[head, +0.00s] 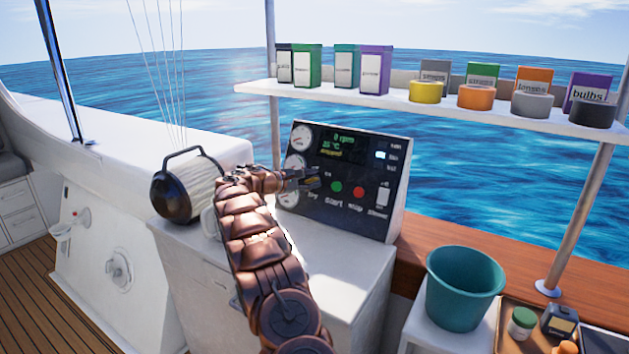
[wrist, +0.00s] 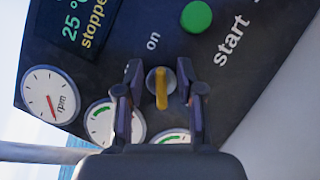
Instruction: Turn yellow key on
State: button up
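The yellow key (wrist: 161,88) sits in a round grey switch on the dark control panel (head: 372,207). In the wrist view it lies between the two fingers of my gripper (wrist: 160,92), with a visible gap on each side. The word "on" is printed beside the switch. My gripper is open and also shows in the head view (head: 311,178), in front of the panel's left part. In the head view the key is mostly hidden by my gripper. The panel's display (wrist: 78,25) reads "stopped".
The green start button (wrist: 196,17) is close to the key, with a red button (head: 358,192) further right. Gauges (wrist: 50,95) line the panel's left side. A shelf (head: 330,92) with tins runs above.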

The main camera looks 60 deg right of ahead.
jog(key=v, duration=1)
jog(key=shift+a, duration=0.25)
jog(key=s+a+r+m+t+y+p, duration=0.1)
jog(key=s+a+r+y, duration=0.1)
jog(key=s+a, duration=0.35)
jog(key=s+a+r+y+p, duration=0.2)
jog(key=a, duration=0.7)
jog(key=s+a+r+m+t+y+p, duration=0.1)
jog(key=s+a+r, duration=0.15)
jog(key=a, duration=0.45)
jog(key=s+a+f+y+p, duration=0.1)
jog(key=s+a+y+p, duration=0.1)
jog(key=s+a, duration=0.7)
jog(key=s+a+f+t+y+p, duration=0.1)
jog(key=s+a+y, duration=0.3)
jog(key=s+a, duration=0.5)
jog(key=s+a+f+m+y+p, duration=0.1)
jog(key=s+a+f+y+p, duration=0.1)
jog(key=s+a, duration=0.7)
jog(key=a+y, duration=0.1)
jog(key=a, duration=0.7)
jog(key=shift+f+t+y+p, duration=0.2)
jog(key=shift+t+y+p, duration=0.1)
jog(key=shift+y, duration=0.1)
jog(key=shift+d, duration=0.2)
